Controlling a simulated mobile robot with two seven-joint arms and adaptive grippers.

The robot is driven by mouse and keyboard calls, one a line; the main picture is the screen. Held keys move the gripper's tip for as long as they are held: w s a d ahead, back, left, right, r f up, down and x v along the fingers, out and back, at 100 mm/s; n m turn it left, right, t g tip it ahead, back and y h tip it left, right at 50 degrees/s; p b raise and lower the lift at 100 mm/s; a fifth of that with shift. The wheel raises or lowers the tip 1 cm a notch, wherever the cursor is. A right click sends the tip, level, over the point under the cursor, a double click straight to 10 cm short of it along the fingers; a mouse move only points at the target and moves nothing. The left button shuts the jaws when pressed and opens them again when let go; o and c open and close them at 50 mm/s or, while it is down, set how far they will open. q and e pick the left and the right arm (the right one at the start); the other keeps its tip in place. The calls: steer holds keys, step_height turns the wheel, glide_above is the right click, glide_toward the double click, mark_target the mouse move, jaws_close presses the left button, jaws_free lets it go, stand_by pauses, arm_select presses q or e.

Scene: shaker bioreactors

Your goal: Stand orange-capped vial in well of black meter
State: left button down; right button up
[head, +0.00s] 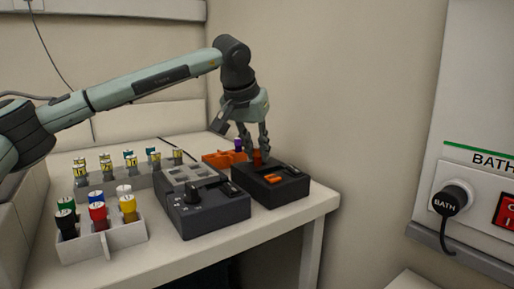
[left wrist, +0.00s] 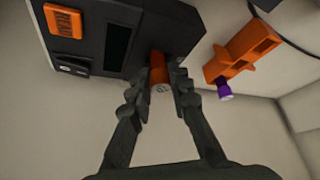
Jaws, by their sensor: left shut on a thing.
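The black meter (head: 283,191) sits at the right end of the table, with an orange button on top. It also shows in the left wrist view (left wrist: 158,34), with an orange READ button and a dark screen. My left gripper (head: 257,152) points down over the back part of the meter. It is shut on the orange-capped vial (left wrist: 158,68), whose orange part shows between the fingertips (left wrist: 156,84). The vial (head: 257,158) looks upright at the meter's well. The well is hidden, so I cannot tell how deep the vial sits. My right gripper is not in view.
An orange holder (head: 218,158) with a purple-capped vial (head: 239,144) stands behind the meter. A dark grey device with a knob (head: 205,212) is close on its left. White racks (head: 128,235) of capped vials fill the left. The table edge (head: 322,203) is near on the right.

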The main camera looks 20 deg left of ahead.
mark_target(257, 148)
arm_select(q)
steer(key=shift+f, duration=0.1)
steer(key=c, duration=1.3)
jaws_free()
step_height(257, 148, up, 5)
steer(key=p, duration=0.4)
steer(key=shift+r, duration=1.05)
